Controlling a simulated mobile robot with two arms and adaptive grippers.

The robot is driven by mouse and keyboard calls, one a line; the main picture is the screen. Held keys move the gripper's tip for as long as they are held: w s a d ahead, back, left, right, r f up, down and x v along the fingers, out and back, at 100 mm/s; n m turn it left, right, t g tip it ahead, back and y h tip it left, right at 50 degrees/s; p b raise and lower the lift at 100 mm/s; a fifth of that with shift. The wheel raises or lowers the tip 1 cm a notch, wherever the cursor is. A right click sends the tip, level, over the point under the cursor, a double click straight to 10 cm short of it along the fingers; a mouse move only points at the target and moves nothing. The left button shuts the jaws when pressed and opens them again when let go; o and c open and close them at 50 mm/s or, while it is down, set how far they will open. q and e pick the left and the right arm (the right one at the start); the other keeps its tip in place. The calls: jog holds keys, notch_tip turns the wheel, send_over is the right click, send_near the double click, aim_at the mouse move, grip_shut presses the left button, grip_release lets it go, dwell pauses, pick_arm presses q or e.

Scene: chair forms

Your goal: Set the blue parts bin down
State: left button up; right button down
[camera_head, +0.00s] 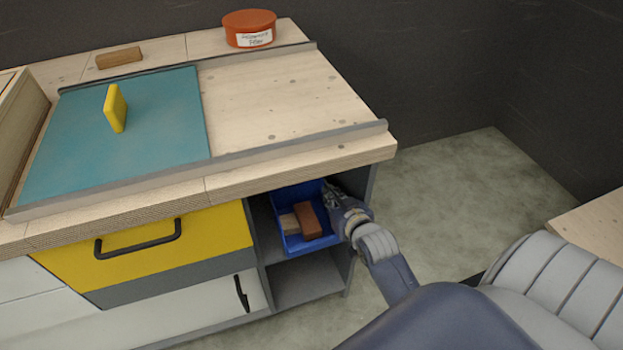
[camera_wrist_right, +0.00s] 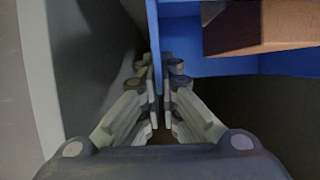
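The blue parts bin (camera_head: 294,241) is at the open shelf compartment under the right end of the workbench, with a red-brown block (camera_head: 307,220) and a paler wooden block (camera_head: 289,223) in it. My right gripper (camera_head: 333,194) is at the bin's right side. In the right wrist view its fingers (camera_wrist_right: 160,95) are closed on either side of the blue bin's wall (camera_wrist_right: 190,64). Whether the bin's bottom touches the shelf is hidden. My left gripper is not in view.
The shelf's right side panel (camera_head: 361,190) is close beside my right gripper. A lower shelf (camera_head: 300,285) is empty.

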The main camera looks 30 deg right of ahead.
jog(key=b+x, duration=0.1)
jog(key=x, duration=0.2)
jog(key=b+x, duration=0.1)
jog(key=x, duration=0.3)
jog(key=b+x, duration=0.1)
jog(key=x, duration=0.3)
jog(key=shift+w+d+r+b, duration=0.1)
jog(key=shift+w+r+b, duration=0.1)
jog(key=shift+w+b, duration=0.1)
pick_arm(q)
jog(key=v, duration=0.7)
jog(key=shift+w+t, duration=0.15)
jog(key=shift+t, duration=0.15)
pick_arm(e)
jog(key=shift+r, duration=0.1)
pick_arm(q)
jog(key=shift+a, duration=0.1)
pick_arm(e)
jog(key=c, duration=2.2)
grip_release()
jog(key=shift+c, duration=0.2)
jog(key=o, duration=0.4)
jog(key=shift+o, duration=0.2)
